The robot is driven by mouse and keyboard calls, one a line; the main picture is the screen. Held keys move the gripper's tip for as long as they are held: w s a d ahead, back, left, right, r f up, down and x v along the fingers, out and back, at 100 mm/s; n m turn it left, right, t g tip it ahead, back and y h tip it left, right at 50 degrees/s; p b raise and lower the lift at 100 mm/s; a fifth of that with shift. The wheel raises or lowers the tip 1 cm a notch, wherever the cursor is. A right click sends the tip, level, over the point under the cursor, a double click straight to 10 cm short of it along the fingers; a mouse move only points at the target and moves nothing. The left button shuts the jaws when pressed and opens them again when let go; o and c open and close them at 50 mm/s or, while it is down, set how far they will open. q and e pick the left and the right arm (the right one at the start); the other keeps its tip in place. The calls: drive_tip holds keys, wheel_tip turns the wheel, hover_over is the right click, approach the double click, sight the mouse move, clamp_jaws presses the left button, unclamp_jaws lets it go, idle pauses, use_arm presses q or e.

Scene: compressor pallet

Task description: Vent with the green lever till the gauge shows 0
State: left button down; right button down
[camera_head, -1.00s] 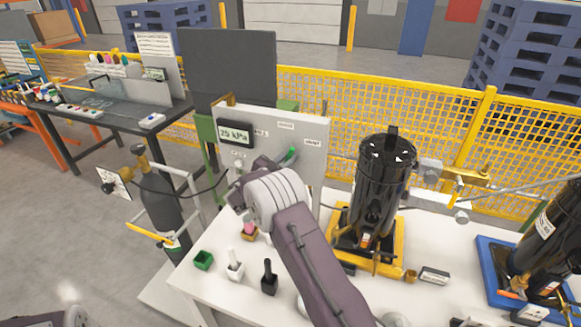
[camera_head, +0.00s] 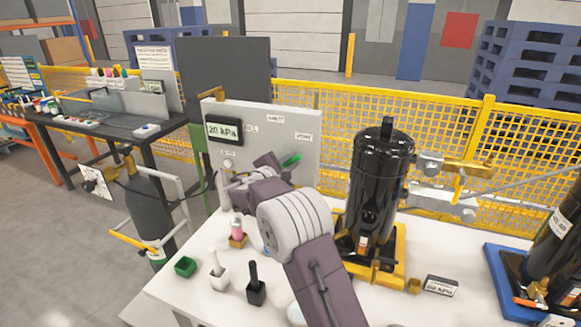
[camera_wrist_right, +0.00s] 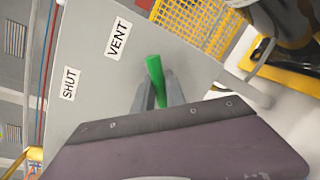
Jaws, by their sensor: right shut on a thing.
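The gauge (camera_head: 223,132) on the grey panel (camera_head: 300,175) reads 20 kPa. The green lever (camera_head: 291,160) sits on the panel's right part and slants up to the right, below the VENT label (camera_head: 303,136). In the right wrist view the green lever (camera_wrist_right: 155,75) stands between the two fingers of my right gripper (camera_wrist_right: 157,92), which is shut on it. The VENT label (camera_wrist_right: 118,38) and the SHUT label (camera_wrist_right: 69,84) lie to its left there. In the head view my wrist partly hides the right gripper and the lever's base. My left gripper is out of view.
A black compressor (camera_head: 380,180) stands on a yellow base right of the panel. A dark gas cylinder (camera_head: 150,212) stands at the left. A green box (camera_head: 186,267), a white holder (camera_head: 219,279) and a black holder (camera_head: 256,290) are on the white table's front left.

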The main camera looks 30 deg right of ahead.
idle(0.3)
drive_tip(key=c, duration=1.4)
unclamp_jaws()
drive_tip(key=shift+o, duration=0.2)
drive_tip(key=v, duration=0.9)
drive_tip(key=shift+b, duration=0.45)
drive_tip(key=shift+s, duration=0.1)
